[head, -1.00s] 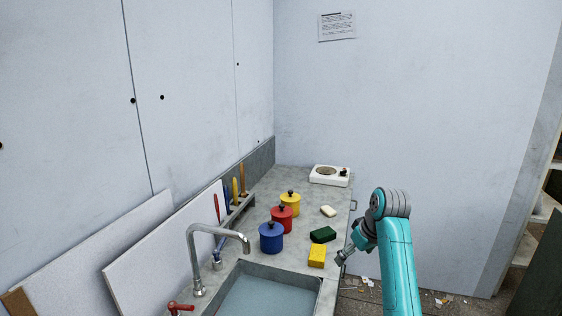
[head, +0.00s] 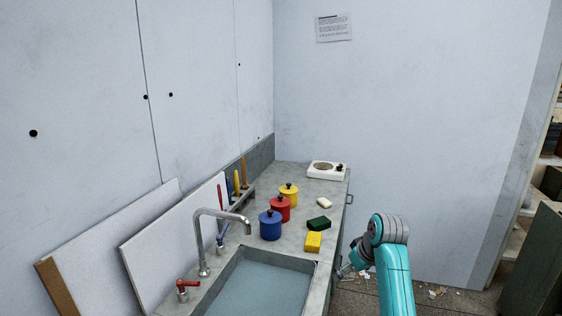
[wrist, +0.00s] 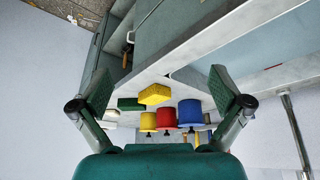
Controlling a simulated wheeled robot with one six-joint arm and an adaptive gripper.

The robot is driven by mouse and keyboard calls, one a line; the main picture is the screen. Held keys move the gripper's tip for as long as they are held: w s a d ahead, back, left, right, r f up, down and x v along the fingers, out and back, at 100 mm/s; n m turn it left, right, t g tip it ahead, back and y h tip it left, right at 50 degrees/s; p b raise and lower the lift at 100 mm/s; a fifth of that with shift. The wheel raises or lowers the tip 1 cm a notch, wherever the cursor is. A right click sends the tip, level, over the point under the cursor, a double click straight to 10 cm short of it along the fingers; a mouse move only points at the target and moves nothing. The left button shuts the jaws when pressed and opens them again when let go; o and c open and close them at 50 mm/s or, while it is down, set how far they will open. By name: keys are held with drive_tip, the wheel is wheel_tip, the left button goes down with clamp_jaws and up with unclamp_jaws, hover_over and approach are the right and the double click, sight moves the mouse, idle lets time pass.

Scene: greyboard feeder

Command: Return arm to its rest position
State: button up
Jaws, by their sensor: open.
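My teal arm (head: 393,270) is folded at the right of the counter in the head view, its grey elbow joint uppermost. My gripper (head: 345,269) hangs beside the counter's right edge, small and partly hidden by the arm. In the wrist view my gripper (wrist: 161,88) has its two fingers spread wide with nothing between them close by. The counter with its sponges and pots shows beyond the fingers, apart from them.
The counter (head: 290,228) holds a yellow sponge (head: 313,242), green sponge (head: 319,223), soap (head: 324,202), blue pot (head: 270,226), red pot (head: 280,209), yellow pot (head: 289,195) and white hotplate (head: 327,170). A sink (head: 262,290) with a tap (head: 202,245) is nearer. Debris lies on the floor.

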drive_tip(key=s+a+f+m+t, duration=0.1)
drive_tip(key=s+f, duration=0.4)
drive_tip(key=f, duration=0.4)
drive_tip(key=s+f+m+t, duration=0.1)
drive_tip(key=s+f, duration=0.4)
drive_tip(key=f, duration=0.4)
drive_tip(key=s+f+m+t+h, duration=0.1)
drive_tip(key=s+f, duration=0.3)
drive_tip(key=s, duration=0.5)
drive_tip(key=s+f+t, duration=0.2)
drive_tip(key=s+f, duration=0.3)
drive_tip(key=s, duration=0.4)
drive_tip(key=s+m+t, duration=0.1)
drive_tip(key=s, duration=0.9)
drive_tip(key=s+r+m+t+h, duration=0.1)
drive_tip(key=s+r+t, duration=0.3)
drive_tip(key=s+r, duration=1.6)
drive_tip(key=s, duration=0.3)
drive_tip(key=shift+s+a, duration=0.35)
drive_tip(key=shift+s, duration=0.05)
